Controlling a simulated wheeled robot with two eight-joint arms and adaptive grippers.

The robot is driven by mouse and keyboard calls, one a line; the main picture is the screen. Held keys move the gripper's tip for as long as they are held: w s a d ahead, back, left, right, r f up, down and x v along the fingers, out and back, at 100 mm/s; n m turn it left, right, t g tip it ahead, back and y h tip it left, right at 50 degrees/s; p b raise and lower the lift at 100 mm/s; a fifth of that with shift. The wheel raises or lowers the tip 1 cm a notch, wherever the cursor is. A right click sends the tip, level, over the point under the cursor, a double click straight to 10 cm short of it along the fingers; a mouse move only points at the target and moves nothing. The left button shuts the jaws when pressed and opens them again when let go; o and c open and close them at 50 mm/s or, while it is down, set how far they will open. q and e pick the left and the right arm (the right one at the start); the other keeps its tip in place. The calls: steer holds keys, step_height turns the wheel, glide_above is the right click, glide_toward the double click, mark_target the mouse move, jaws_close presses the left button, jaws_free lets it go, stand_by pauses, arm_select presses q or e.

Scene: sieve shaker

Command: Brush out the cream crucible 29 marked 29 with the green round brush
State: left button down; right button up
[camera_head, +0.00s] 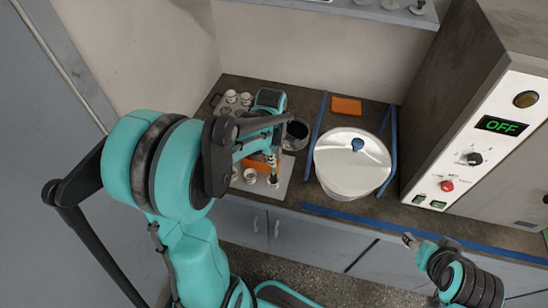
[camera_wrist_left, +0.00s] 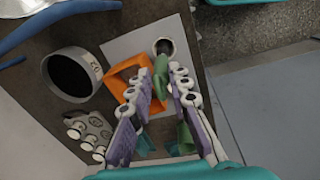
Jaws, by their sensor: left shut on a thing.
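My left gripper (camera_head: 271,160) is low over the pale mat (camera_head: 287,170) on the bench. In the left wrist view, its fingers (camera_wrist_left: 160,88) are shut on a green piece, seemingly the green round brush (camera_wrist_left: 161,72). The brush's far end is beside a round crucible with a dark inside (camera_wrist_left: 165,47); I cannot tell whether it is inside. In the head view, pale crucibles stand at the mat's front, one to the left (camera_head: 250,175) and one by the gripper (camera_head: 272,181). No number is readable on them. My right gripper (camera_head: 409,240) is in front of the bench, its jaws unclear.
An orange open frame (camera_wrist_left: 122,82) stands close beside the fingers. A dark-filled round dish (camera_head: 296,133) and a tray with several small cups (camera_head: 217,102) are behind. A large white bowl with a blue knob (camera_head: 352,170) stands between blue strips. The controller box reads OFF (camera_head: 500,126).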

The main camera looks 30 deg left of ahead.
arm_select(q)
step_height(320, 180, up, 7)
steer(key=p, duration=0.5)
steer(key=shift+w, duration=0.1)
steer(key=shift+f, duration=0.1)
